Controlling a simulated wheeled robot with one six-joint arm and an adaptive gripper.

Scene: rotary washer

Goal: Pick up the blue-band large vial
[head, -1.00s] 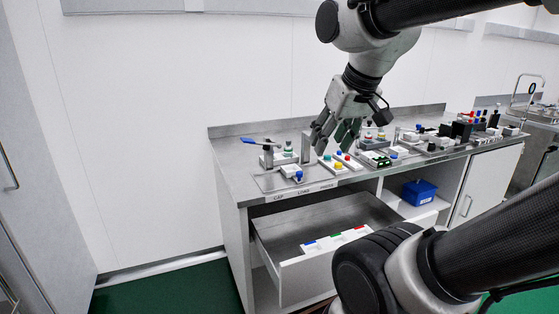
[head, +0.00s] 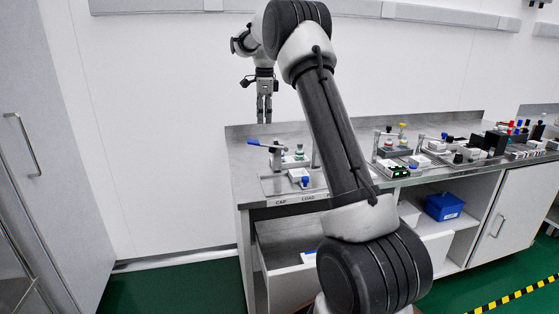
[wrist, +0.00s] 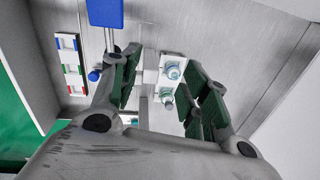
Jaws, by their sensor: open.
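Two clear, teal-tinted vials show beyond the fingers: an upper vial (wrist: 172,70) by the white block and a lower vial (wrist: 167,96). Neither shows a clear blue band, so I cannot tell which is the blue-band large vial. In the head view a green-topped vial (head: 299,149) stands at the fixture.
A blue lever (head: 264,145) sticks out left from the fixture. A blue knob (head: 305,180) stands at its front. Racks and devices (head: 400,160) fill the bench to the right. My arm hides the middle.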

